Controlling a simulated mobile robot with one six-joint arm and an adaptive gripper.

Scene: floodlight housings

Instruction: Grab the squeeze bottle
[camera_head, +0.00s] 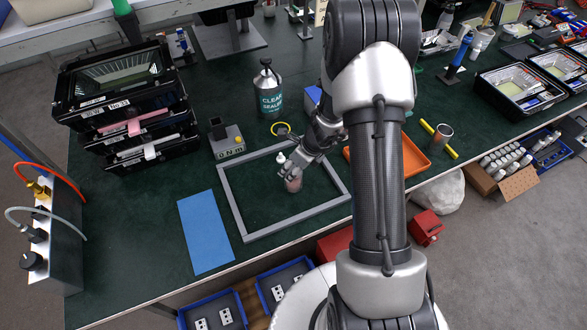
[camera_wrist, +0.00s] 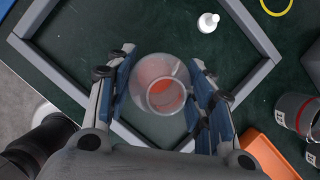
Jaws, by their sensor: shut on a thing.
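My gripper (camera_head: 292,176) is low over the green bench, inside a grey frame. In the wrist view my gripper (camera_wrist: 163,95) has its fingers on both sides of a clear round container (camera_wrist: 164,86) with reddish-orange inside. In the head view this pinkish container (camera_head: 293,185) shows below the fingers, partly hidden. It looks upright; I cannot tell whether it touches the bench. A small white bottle with a pointed tip (camera_wrist: 208,22), squeeze-bottle-like, stands apart from the fingers. It also shows just behind the gripper in the head view (camera_head: 281,158).
The grey frame (camera_head: 228,205) surrounds the gripper's spot. A blue mat (camera_head: 205,232) lies to its left, an orange tray (camera_head: 412,155) to its right.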

